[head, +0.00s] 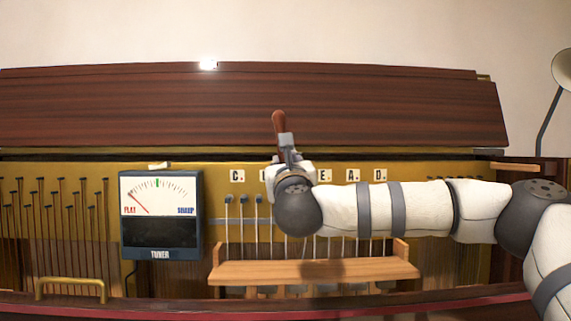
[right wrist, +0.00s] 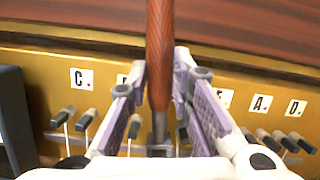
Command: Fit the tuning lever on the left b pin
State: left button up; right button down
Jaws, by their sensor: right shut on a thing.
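The tuning lever has a red-brown wooden handle (head: 279,122) and a grey metal shaft. My right gripper (head: 288,160) is shut on the lever and holds it upright in front of the gold pin panel. In the right wrist view the handle (right wrist: 160,45) rises between the lilac finger pads (right wrist: 161,75), with the shaft pointing down. Tuning pins (head: 244,198) stand in pairs below letter cards. The C card (head: 237,176) is readable; the card beside it is mostly hidden by the gripper, and no B is readable. Whether the lever's lower end touches a pin is hidden. My left gripper is out of view.
A tuner (head: 161,215) stands left of the pins, its needle toward FLAT. A wooden rail (head: 315,272) runs below the pins. The raised dark lid (head: 240,106) is behind. A brass handle (head: 71,283) is at lower left, a lamp (head: 563,70) at far right.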

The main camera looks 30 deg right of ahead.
jog(key=shift+w, duration=0.1)
jog(key=shift+w+d, duration=0.2)
jog(key=shift+w, duration=0.1)
jog(key=shift+w+d, duration=0.45)
jog(key=shift+w, duration=0.2)
jog(key=c, duration=0.6)
grip_release()
jog(key=shift+c, duration=0.2)
